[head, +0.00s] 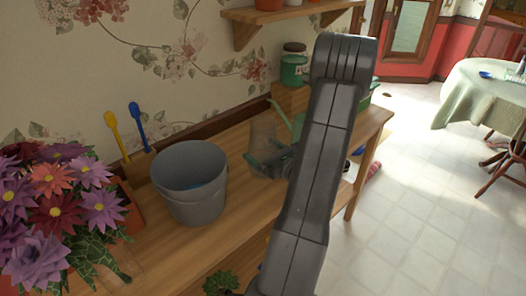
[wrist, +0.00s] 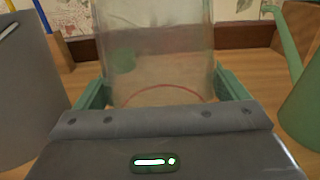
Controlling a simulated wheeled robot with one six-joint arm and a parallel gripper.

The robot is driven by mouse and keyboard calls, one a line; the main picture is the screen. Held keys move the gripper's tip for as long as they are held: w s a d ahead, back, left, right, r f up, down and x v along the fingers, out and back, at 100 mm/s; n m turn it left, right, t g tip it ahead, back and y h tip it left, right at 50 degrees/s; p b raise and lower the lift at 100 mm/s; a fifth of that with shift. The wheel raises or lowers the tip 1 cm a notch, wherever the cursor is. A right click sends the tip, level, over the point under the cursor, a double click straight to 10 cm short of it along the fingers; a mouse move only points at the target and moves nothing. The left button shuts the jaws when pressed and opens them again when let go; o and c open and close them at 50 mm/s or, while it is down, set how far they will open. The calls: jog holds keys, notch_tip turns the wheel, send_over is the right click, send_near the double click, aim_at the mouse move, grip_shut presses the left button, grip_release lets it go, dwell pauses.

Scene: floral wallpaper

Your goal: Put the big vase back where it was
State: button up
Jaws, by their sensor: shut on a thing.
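The big vase is clear glass (head: 263,138) and stands upright over the wooden table, between the grey bucket and the green watering can. It fills the middle of the wrist view (wrist: 155,45). My gripper (head: 266,165) is shut around the vase's lower part, with one green finger on each side in the wrist view (wrist: 162,92). A thin red curve (wrist: 165,86) shows through the glass low down. The vase's base is hidden by my gripper, so I cannot tell whether it touches the table.
The grey bucket (head: 190,185) is left of the vase. The green watering can (wrist: 303,100) is close on the right. A green jar (head: 293,68) stands behind. Purple flowers (head: 55,205) and two small tools (head: 140,125) are at left. The wooden table (head: 235,225) has bare room in front.

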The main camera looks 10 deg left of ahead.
jog(key=shift+f, duration=0.1)
jog(key=o, duration=1.1)
jog(key=shift+r, duration=0.2)
jog(key=b+v, duration=0.1)
jog(key=v, duration=1.1)
jog(key=shift+b, duration=0.35)
